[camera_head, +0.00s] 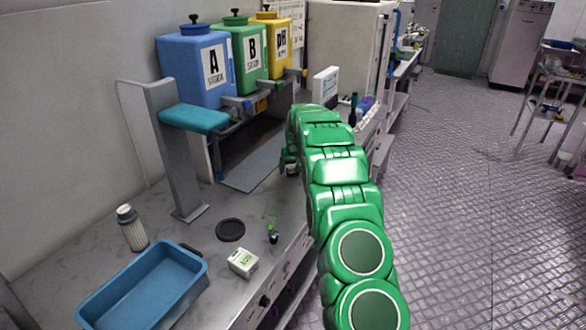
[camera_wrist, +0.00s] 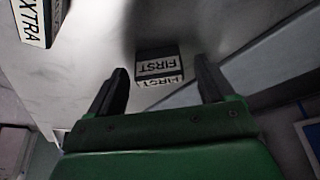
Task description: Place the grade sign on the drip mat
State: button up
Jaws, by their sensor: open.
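A small grade sign block reading FIRST (camera_wrist: 158,66) stands on a pale surface in the wrist view, just beyond and between my fingertips. My gripper (camera_wrist: 161,74) is open, with one finger on either side of the block's width and no visible grip on it. A second sign reading EXTRA (camera_wrist: 38,18) is at the upper left of the wrist view. In the head view, a flat dark grey sheet (camera_head: 252,165) under the tanks looks like the drip mat. My green arm hides most of my gripper there.
Tanks in blue (camera_head: 195,70), green (camera_head: 249,50) and yellow (camera_head: 279,40) stand at the back. A grey post with a teal arm (camera_head: 193,118), a bottle (camera_head: 132,228), a blue tray (camera_head: 150,285), a black disc (camera_head: 230,229) and a small white box (camera_head: 243,263) are nearer.

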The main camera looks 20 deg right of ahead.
jog(key=v, duration=1.2)
jog(key=s+a+r+g, duration=0.1)
jog(key=s+a+r, duration=0.25)
jog(key=s, duration=0.45)
jog(key=s+a+r+g, duration=0.1)
jog(key=s+a+r, duration=0.25)
jog(key=s, duration=0.45)
jog(key=s+a+g, duration=0.2)
jog(key=s, duration=2.3)
jog(key=s+a+r+g, duration=0.1)
jog(key=s+a+g, duration=0.1)
jog(key=s, duration=2.3)
jog(key=shift+a, duration=0.85)
